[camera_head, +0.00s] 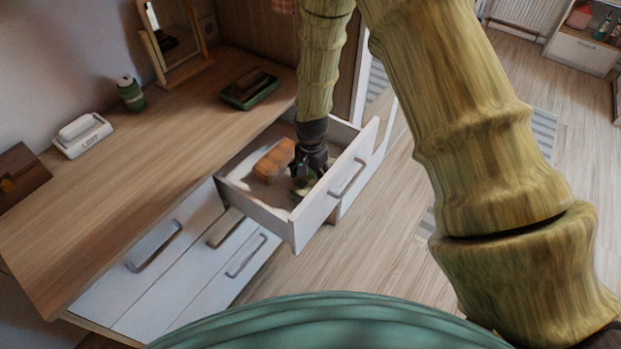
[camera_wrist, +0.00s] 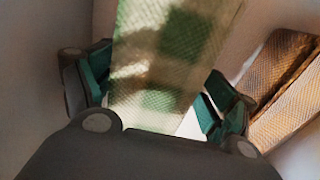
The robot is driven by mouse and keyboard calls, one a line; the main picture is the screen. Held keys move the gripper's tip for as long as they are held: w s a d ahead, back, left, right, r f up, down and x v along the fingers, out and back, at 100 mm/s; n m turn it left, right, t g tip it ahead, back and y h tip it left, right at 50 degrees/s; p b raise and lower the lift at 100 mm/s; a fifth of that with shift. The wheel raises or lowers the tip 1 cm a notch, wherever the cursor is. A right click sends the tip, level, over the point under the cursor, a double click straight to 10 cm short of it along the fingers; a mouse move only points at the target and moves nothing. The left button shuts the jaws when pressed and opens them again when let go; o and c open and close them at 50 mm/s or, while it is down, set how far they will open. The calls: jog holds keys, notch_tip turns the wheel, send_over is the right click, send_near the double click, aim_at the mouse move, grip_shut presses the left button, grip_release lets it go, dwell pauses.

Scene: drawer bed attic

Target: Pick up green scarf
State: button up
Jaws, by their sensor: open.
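The green scarf (camera_wrist: 160,65), a woven cloth with green and pale patches, fills the middle of the wrist view. In the head view only a small green bit of it (camera_head: 300,184) shows under my gripper, inside the open drawer (camera_head: 275,214). My gripper (camera_head: 308,180) points down into the drawer. In the wrist view its two green-padded fingers (camera_wrist: 155,95) are apart, one on each side of the scarf. I cannot tell whether they touch it. The scarf's lower end is hidden behind the gripper body.
An orange-brown item (camera_head: 273,159) lies in the drawer beside my gripper, and a brown textured item shows in the wrist view (camera_wrist: 285,80). The drawer walls are close around. The wooden desktop (camera_head: 170,145) holds a green jar (camera_head: 131,94), a white phone (camera_head: 82,135) and a dark tray (camera_head: 250,89).

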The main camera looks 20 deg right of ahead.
jog(key=c, duration=1.2)
jog(key=shift+o, duration=0.2)
